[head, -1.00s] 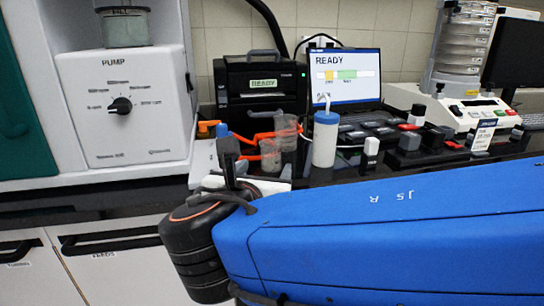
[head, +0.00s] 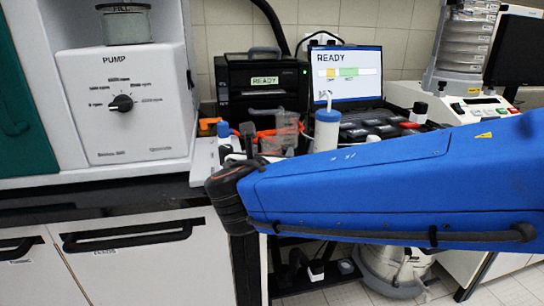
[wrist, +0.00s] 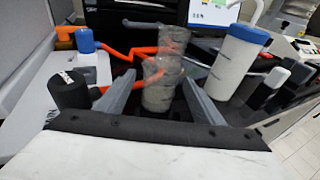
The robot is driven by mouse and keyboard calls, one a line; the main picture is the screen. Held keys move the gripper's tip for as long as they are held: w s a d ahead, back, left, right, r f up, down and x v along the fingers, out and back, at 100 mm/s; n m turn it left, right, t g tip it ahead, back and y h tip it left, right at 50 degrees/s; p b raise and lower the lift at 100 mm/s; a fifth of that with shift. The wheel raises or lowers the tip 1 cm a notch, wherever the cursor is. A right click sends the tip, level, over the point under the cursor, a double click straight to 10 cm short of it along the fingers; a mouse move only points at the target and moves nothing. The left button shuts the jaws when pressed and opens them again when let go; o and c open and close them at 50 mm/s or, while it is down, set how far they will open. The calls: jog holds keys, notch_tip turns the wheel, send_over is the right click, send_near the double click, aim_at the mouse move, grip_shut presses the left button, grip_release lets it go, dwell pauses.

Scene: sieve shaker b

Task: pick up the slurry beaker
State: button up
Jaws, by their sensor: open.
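Two clear, greyish beakers stand one behind the other in the wrist view; no label shows which is the slurry beaker. The nearer beaker (wrist: 158,88) lies between the fingers of my gripper (wrist: 157,82), which is open with a finger on each side. I cannot tell whether either finger touches it. The farther beaker (wrist: 172,42) is just behind, and it also shows in the head view (head: 286,128). Orange-red curved arms reach toward both beakers. In the head view my blue arm and dark wrist hide much of the gripper.
A white bottle with a blue lid (wrist: 238,62) stands close on the right. A dark cylinder (wrist: 68,90) and a blue cap (wrist: 85,40) are close on the left. The black printer-like unit (head: 262,90) and laptop (head: 345,75) stand behind. The pump box (head: 123,105) is at left.

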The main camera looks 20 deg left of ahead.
aim_at(275, 148)
jog(key=shift+x, duration=2.8)
jog(key=c, duration=1.1)
jog(key=shift+c, duration=0.2)
jog(key=shift+r, duration=0.2)
